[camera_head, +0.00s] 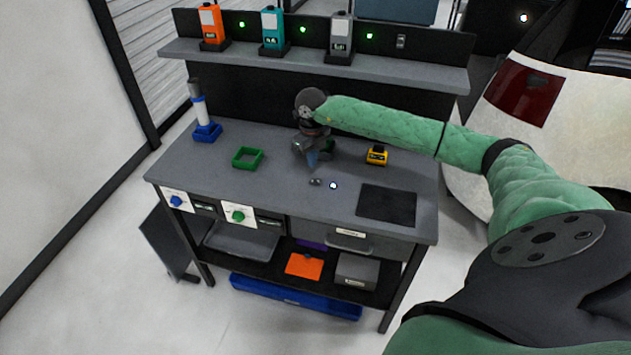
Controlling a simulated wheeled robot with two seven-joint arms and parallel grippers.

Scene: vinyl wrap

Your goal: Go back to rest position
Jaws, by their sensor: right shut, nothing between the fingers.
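My right arm, in a green sleeve, reaches in from the right over the workbench (215,170). My right gripper (313,158) points down above the middle of the bench, shut with nothing in it. Its fingertips are small and partly dark in the picture. A green square frame (248,158) lies on the bench to its left. A yellow and black device (377,155) stands to its right. Part of a green thing behind the gripper is mostly hidden. My left gripper is not in view.
A blue holder (207,133) with a tool stands at the bench's left. A black mat (386,206) lies at the front right. Two small items (324,183) lie near the front. A shelf (400,69) with several devices runs along the back. Drawers and trays sit below.

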